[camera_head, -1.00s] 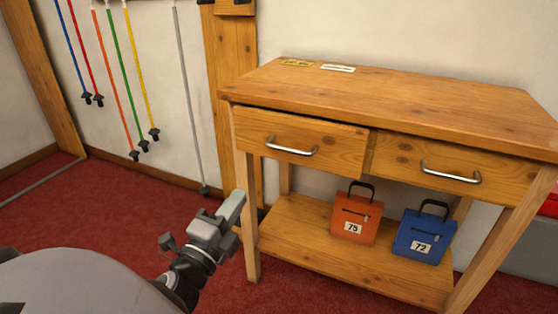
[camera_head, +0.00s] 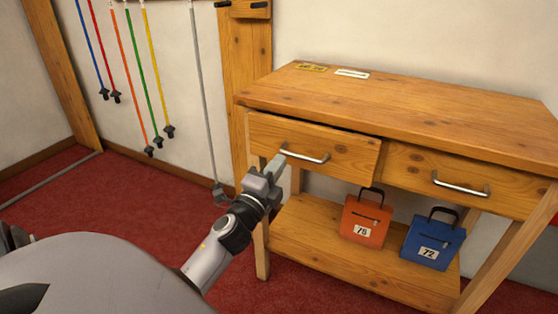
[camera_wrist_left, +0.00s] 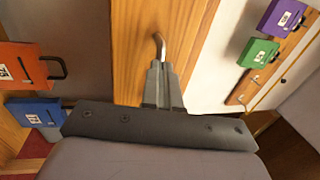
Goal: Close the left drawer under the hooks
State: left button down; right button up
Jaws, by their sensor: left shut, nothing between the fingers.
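The left drawer (camera_head: 335,153) is a wooden front under the bench top, standing a little out past the frame, with a dark gap along its top. Its silver bar handle (camera_head: 305,155) also shows in the left wrist view (camera_wrist_left: 158,44). My left gripper (camera_head: 276,166) is shut and empty, with its tips close in front of the drawer front near the handle's left end. In the left wrist view the closed fingers (camera_wrist_left: 158,70) point at the handle; whether they touch it I cannot tell. My right gripper is not in view.
The right drawer (camera_head: 455,175) looks flush. An orange bag (camera_head: 365,220) and a blue bag (camera_head: 432,241) stand on the lower shelf (camera_head: 340,262). Coloured cords (camera_head: 130,80) hang on the left wall. Purple (camera_wrist_left: 283,18) and green (camera_wrist_left: 259,52) bags show in the wrist view.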

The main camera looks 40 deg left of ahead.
aim_at(286, 152)
pick_arm(q)
jog(key=shift+w+a+r, duration=0.1)
jog(key=shift+w, duration=0.45)
jog(key=x, duration=0.4)
jog(key=shift+f+b, duration=0.3)
jog(key=shift+f, duration=0.15)
jog(key=shift+w+a+r, duration=0.1)
jog(key=shift+w, duration=0.2)
jog(key=shift+a+r, duration=0.1)
jog(key=shift+r, duration=0.1)
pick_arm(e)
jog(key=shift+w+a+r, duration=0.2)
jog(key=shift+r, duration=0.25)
pick_arm(q)
jog(key=shift+f, duration=0.1)
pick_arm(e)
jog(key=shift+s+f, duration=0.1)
